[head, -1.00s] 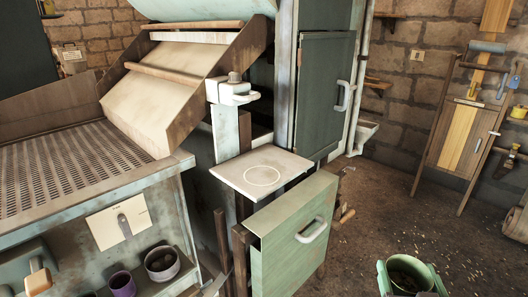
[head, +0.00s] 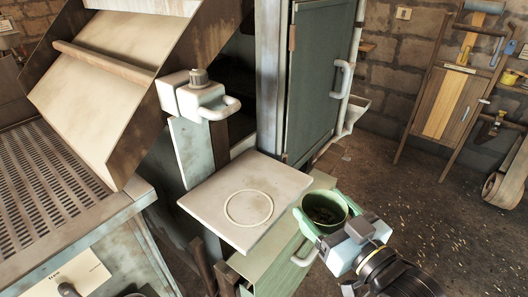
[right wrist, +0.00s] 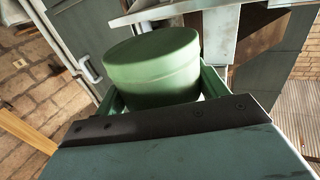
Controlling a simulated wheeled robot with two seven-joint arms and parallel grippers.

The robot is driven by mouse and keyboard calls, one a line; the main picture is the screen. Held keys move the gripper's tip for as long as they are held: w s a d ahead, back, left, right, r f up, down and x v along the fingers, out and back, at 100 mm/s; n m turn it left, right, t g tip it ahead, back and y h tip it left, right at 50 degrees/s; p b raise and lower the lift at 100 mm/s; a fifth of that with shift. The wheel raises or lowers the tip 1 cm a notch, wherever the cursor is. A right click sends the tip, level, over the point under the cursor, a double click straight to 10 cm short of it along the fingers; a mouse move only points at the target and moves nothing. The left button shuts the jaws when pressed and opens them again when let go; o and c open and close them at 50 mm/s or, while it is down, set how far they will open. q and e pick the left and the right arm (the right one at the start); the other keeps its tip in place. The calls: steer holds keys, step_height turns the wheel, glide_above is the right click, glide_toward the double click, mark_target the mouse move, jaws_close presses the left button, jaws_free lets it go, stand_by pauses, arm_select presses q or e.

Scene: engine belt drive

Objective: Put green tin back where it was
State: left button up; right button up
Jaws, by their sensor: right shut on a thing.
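In the right wrist view the green tin (right wrist: 152,68) sits between the green fingers (right wrist: 160,95), and the pale shelf's edge is above and to the right. My left gripper is not in view.
A green panel with a handle (head: 268,262) stands below the shelf. A white clamp-like fitting (head: 200,95) rises behind the shelf, and a green cabinet door (head: 322,85) is farther back. A sloped chute and perforated bed (head: 50,190) fill the left. The shelf top is clear.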

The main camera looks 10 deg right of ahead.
steer(key=x, duration=0.7)
steer(key=p+x, duration=0.1)
steer(key=x, duration=0.3)
steer(key=shift+w+a+r, duration=0.15)
steer(key=shift+a+r, duration=0.05)
steer(key=shift+r, duration=0.05)
steer(key=x, duration=0.2)
steer(key=shift+w+a, duration=0.1)
steer(key=shift+w, duration=0.15)
steer(key=x, duration=0.3)
steer(key=shift+w+a, duration=0.1)
steer(key=shift+w, duration=0.2)
steer(key=shift+w+f, duration=0.1)
steer(key=shift+f, duration=0.2)
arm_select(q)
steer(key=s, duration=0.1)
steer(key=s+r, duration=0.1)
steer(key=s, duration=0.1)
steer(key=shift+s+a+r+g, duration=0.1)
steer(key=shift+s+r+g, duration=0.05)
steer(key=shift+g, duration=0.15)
arm_select(e)
steer(key=shift+f, duration=0.15)
steer(key=o, duration=1.1)
steer(key=shift+c, duration=0.2)
